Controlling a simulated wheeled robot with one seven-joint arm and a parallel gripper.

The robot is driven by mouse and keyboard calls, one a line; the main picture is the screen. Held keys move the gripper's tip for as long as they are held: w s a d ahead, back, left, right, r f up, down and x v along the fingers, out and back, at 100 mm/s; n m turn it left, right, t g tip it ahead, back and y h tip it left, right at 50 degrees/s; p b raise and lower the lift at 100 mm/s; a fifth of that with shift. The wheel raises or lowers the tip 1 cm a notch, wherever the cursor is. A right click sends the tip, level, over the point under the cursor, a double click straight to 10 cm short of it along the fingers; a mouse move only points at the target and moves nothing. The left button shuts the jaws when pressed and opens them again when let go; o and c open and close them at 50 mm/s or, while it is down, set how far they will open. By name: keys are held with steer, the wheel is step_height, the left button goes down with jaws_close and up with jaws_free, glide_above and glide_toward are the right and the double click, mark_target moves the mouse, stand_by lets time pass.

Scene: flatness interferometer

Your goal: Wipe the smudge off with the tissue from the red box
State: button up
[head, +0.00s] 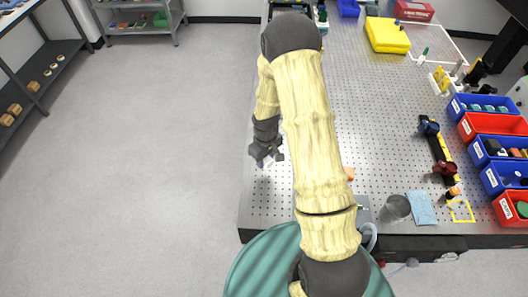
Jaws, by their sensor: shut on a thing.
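My gripper (265,157) is at the left side of the perforated metal table, above its left edge area. It is shut on a small pale, slightly purple thing (266,163), which is mostly hidden by the fingers, so I cannot tell for sure that it is a tissue. A red box (414,11) with white lettering stands at the far right end of the table, well away from my gripper. I cannot make out a smudge; my arm covers much of the middle of the table.
The perforated table (375,120) has open room in its middle. A yellow block (387,35) lies at the back. Blue and red bins (490,127) line the right edge. A grey cup (397,206) and a light-blue cloth (421,208) are at the front. Shelves stand left.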

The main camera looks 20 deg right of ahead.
steer(key=shift+s+d+r+p, duration=0.15)
steer(key=shift+r+p, duration=0.25)
steer(key=shift+r, duration=0.6)
steer(key=shift+a, duration=0.2)
steer(key=shift+s+d, duration=0.1)
